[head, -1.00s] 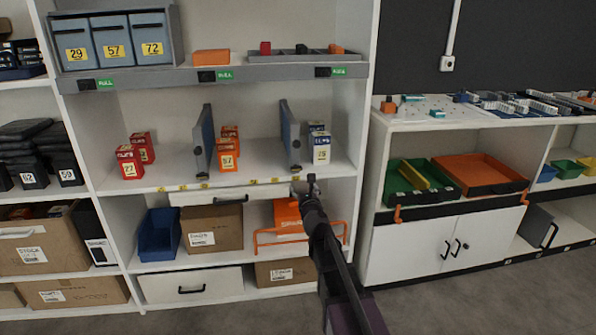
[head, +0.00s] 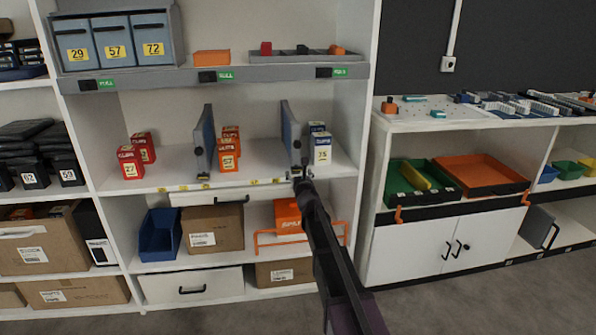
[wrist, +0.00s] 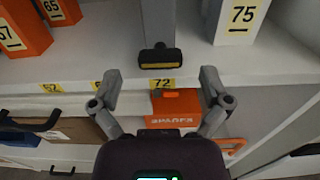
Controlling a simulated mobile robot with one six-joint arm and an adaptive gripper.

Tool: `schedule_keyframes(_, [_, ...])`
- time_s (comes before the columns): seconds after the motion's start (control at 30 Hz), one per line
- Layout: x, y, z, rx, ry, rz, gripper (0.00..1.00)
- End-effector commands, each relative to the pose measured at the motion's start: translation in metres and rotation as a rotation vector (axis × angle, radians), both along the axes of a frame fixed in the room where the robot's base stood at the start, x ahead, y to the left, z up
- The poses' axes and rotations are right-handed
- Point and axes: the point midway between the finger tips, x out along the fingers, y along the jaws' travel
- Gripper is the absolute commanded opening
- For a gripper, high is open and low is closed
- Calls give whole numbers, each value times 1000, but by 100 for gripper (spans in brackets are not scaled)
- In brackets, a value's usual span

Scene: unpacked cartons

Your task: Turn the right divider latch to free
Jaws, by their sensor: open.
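The right divider (head: 290,135) is a grey upright panel on the middle shelf. Its latch (wrist: 160,61), a black bar with a yellow stripe, lies crosswise at the foot of the divider in the wrist view. My gripper (wrist: 158,86) is open and empty, one finger to each side of the latch and a little short of it in the picture. I see no contact. In the head view, my gripper (head: 299,176) is at the shelf's front edge below the divider and mostly covers the latch.
A white 75 carton (wrist: 240,18) stands close right of the latch. Orange cartons (head: 229,150) stand left of the divider. The left divider (head: 204,140) is further left. Below the shelf edge are a drawer (head: 212,212) and an orange carton (wrist: 176,108).

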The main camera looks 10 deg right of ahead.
Motion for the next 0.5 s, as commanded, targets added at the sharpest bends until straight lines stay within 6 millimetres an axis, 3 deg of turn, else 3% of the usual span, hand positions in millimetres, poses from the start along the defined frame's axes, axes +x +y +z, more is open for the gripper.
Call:
schedule_keyframes(0.2, [22,-1,0,1,0,-1,97])
schedule_keyframes(0.5, [27,-1,0,0,0,-1,97])
